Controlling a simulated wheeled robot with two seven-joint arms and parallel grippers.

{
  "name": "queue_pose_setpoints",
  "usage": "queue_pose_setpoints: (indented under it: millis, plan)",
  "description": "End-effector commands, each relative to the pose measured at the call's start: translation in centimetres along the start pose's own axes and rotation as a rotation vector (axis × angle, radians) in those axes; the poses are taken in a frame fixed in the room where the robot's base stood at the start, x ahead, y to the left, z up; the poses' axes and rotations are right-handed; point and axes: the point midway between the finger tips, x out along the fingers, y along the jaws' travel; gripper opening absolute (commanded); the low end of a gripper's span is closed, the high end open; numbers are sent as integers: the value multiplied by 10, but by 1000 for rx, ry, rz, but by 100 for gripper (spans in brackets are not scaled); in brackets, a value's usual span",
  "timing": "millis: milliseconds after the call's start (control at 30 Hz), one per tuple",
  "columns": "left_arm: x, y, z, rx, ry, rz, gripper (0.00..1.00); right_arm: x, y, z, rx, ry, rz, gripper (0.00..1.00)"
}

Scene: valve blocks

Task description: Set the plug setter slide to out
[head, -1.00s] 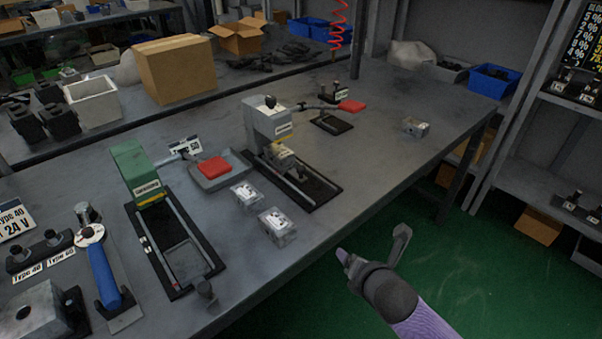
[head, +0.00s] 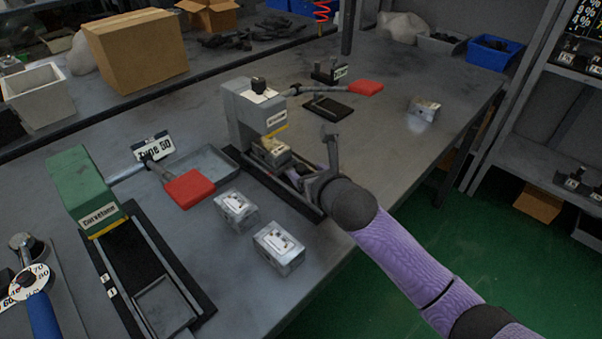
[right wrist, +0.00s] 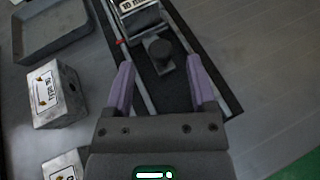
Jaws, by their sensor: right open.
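The grey machine (head: 247,118), whose small label I cannot read for sure, stands on a black rail base; I take it as the plug setter. Its slide (head: 268,154) is on the rails at the front of the machine body. In the right wrist view a dark round knob (right wrist: 158,52) stands on the rail track, close to the block with the label (right wrist: 140,14). My right gripper (head: 312,165) is open over the front part of the rails. Its fingers (right wrist: 159,78) are on either side of the track, with the knob a little ahead between them. My left gripper is not in view.
A green machine (head: 85,187) on its own black rails stands left. Two silver valve blocks (head: 236,207) (head: 279,247) sit close to my right gripper's left. A red-handled lever (head: 190,188) and a grey tray (head: 205,164) lie between the machines.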

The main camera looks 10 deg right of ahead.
Motion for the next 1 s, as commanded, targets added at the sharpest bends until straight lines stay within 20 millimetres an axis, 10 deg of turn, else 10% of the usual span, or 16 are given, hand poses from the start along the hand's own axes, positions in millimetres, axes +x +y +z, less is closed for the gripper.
queue_pose_setpoints:
  millis: [500,833,1000]
  plan:
    - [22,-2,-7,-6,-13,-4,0,35,0,0,2,0,1,72]
    - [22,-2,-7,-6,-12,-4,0,35,0,0,2,0,1,4]
    - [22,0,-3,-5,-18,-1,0,35,0,0,2,0,1,0]
